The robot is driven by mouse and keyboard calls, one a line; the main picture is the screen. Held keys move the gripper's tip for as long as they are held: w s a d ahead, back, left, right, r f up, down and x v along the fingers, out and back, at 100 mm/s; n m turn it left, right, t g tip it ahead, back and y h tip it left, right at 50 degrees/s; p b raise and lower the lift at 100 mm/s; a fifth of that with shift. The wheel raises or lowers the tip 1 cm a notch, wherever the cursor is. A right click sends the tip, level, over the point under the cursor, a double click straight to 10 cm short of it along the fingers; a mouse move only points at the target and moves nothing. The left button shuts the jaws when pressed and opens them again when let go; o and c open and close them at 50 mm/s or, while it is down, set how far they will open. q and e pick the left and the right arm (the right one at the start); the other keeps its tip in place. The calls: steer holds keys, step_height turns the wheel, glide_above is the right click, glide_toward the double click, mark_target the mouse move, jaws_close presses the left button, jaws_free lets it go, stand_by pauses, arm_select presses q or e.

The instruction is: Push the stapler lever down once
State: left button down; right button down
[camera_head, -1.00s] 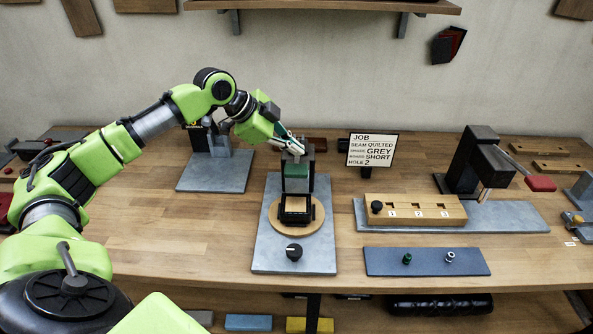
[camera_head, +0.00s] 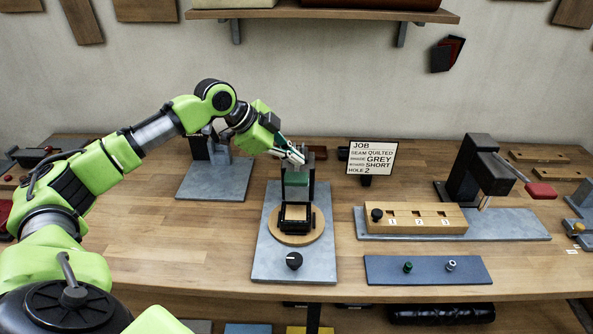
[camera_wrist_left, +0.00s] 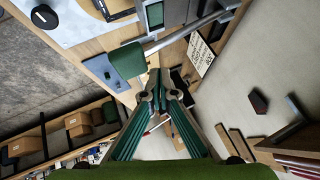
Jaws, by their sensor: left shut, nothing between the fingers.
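In the left wrist view the closed fingers (camera_wrist_left: 158,84) point beside a green block (camera_wrist_left: 128,60) and a silver bar (camera_wrist_left: 195,30). The lever itself is partly hidden behind the fingers. My right gripper is not shown.
A job sign (camera_head: 372,158) stands right of the gripper. A black press with a red-handled lever (camera_head: 541,190) and a wooden numbered block (camera_head: 420,220) are at the right. A blue tray (camera_head: 385,268) holds two small pieces. The bench at front left is clear.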

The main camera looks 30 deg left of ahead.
mark_target(295, 171)
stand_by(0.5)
arm_select(q)
steer(key=shift+s+f, duration=0.1)
steer(key=shift+f, duration=0.3)
steer(key=shift+s+d+f+b, duration=0.15)
steer(key=shift+f+b, duration=0.1)
steer(key=shift+f, duration=0.55)
steer(key=shift+s+d+f+b, duration=0.1)
steer(key=shift+f+b, duration=0.15)
steer(key=shift+f, duration=0.55)
stand_by(1.2)
steer(key=shift+r, duration=0.15)
stand_by(0.5)
steer(key=shift+w+a+r+p, duration=0.15)
steer(key=shift+w+r+p, duration=0.05)
steer(key=shift+r+p, duration=0.85)
steer(key=shift+w+a+r+p, duration=0.15)
steer(key=shift+r+p, duration=0.65)
steer(key=shift+p, duration=0.4)
steer(key=r+p, duration=0.5)
steer(key=shift+w+a, duration=0.15)
steer(key=shift+w, duration=0.2)
